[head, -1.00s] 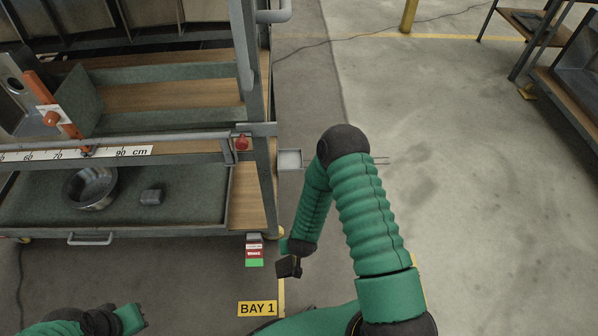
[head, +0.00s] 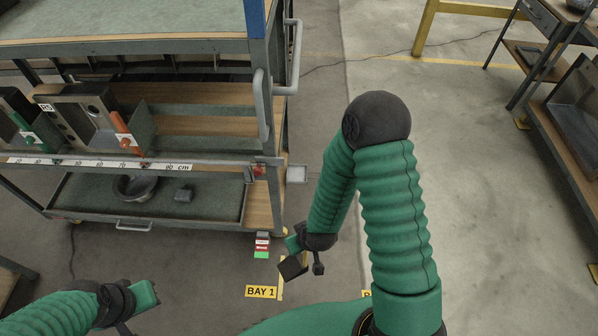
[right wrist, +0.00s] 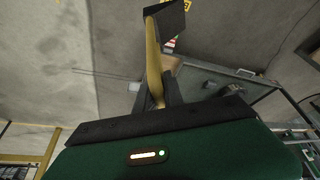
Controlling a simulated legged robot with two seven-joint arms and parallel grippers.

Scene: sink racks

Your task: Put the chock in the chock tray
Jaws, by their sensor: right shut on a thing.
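My right gripper (head: 304,266) hangs above the floor just right of the cart's front corner, shut on a dark piece (head: 292,266). In the right wrist view the held piece shows a yellowish strip (right wrist: 154,65) and a dark end; it may be the chock, but its shape is partly hidden. A small grey block (head: 184,194) lies on the cart's lower green-lined tray (head: 90,205). I cannot tell for sure which tray is the chock tray. My left gripper (head: 140,300) is low at the left, in front of the cart; its jaws are unclear.
A metal bowl (head: 135,188) stands on the lower tray. Above is a shelf with grey brackets (head: 90,118), fronted by a centimetre scale (head: 90,163). Open floor lies right, with another rack (head: 575,140) beyond.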

